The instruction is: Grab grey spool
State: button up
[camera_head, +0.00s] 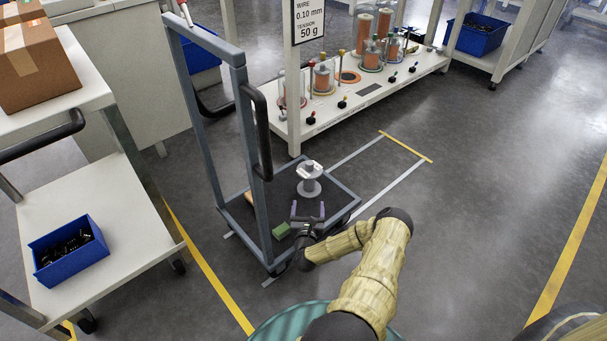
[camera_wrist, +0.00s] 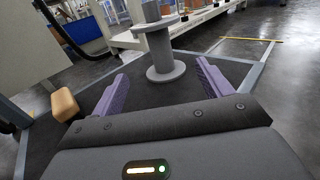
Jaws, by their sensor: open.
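The grey spool (camera_head: 309,187) stands upright on the dark deck of a low cart (camera_head: 345,213) in the head view. Its lower flange and stem also show in the wrist view, where the spool (camera_wrist: 164,60) is ahead of my fingers and its top is cut off by the frame edge. My gripper (camera_head: 307,211) is open, with its two purple fingers (camera_wrist: 160,82) pointing toward the spool. The spool's base lies just beyond the fingertips, roughly midway between them. Nothing is held.
A green block (camera_head: 281,231) lies on the cart deck left of my gripper. A tan block (camera_wrist: 64,104) lies on the deck at left. The cart's upright frame and black handle (camera_head: 259,130) rise at left. A wire-spool bench (camera_head: 400,82) stands behind; open floor is at right.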

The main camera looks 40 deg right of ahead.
aim_at(310, 182)
jog(key=shift+w, duration=0.2)
jog(key=b+x, duration=0.6)
jog(key=x, duration=0.5)
jog(key=shift+w+f, duration=0.15)
jog(key=shift+w, duration=0.15)
jog(key=shift+w+d+b, duration=0.25)
jog(key=shift+d+b, duration=0.05)
jog(key=shift+s+d, duration=0.15)
